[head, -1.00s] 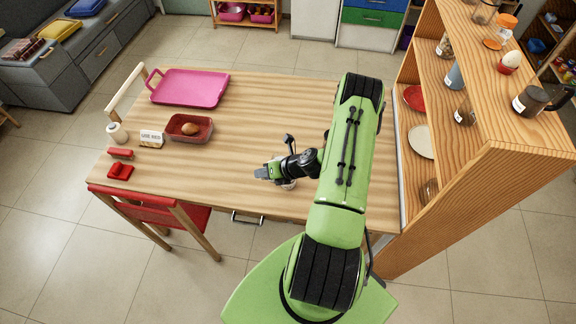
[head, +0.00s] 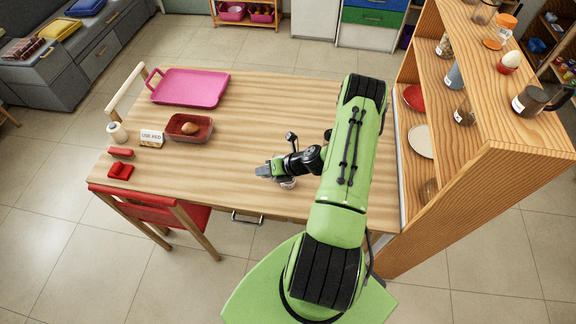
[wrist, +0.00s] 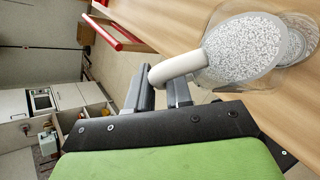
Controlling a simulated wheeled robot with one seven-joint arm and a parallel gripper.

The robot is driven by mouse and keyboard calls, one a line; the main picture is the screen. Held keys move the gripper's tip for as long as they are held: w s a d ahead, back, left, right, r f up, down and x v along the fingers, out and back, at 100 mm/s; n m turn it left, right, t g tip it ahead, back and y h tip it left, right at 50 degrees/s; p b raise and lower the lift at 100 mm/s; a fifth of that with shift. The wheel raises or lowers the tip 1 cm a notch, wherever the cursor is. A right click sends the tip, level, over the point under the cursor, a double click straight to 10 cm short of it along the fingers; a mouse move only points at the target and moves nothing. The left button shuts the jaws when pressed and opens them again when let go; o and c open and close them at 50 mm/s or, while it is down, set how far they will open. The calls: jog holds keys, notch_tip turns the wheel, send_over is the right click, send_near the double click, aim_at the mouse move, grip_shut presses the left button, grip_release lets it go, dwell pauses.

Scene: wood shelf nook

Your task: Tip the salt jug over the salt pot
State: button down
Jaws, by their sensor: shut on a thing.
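The salt jug (wrist: 243,46) has a clear body with white grains inside and a thick pale handle (wrist: 178,68). My gripper (wrist: 165,88) is shut on that handle in the wrist view. In the head view my gripper (head: 266,171) is low over the front part of the table, and a clear glass piece (head: 287,184) shows just below it. A clear round glass shape (wrist: 299,42) shows past the jug at the right edge of the wrist view. I cannot tell whether it is the salt pot or part of the jug. The jug's exact tilt is unclear.
A pink tray (head: 190,88), a red bin (head: 203,124) with a brown item, a small sign (head: 151,138) and red pieces (head: 120,171) are on the table's left. A wooden shelf (head: 490,150) stands close on the right. The table's middle is clear.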

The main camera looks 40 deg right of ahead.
jog(key=shift+d+y, duration=0.35)
jog(key=shift+y, duration=0.05)
dwell(1.4)
jog(key=shift+d+r+m+y, duration=0.3)
jog(key=shift+r+m+y, duration=0.3)
jog(key=shift+r+y, duration=0.1)
dwell(1.8)
jog(key=shift+w+d+f+m+t+y+b, duration=0.1)
jog(key=shift+d+m+t+y+b, duration=0.5)
jog(key=shift+b, duration=0.75)
dwell(1.4)
jog(key=shift+y, duration=0.3)
dwell(0.7)
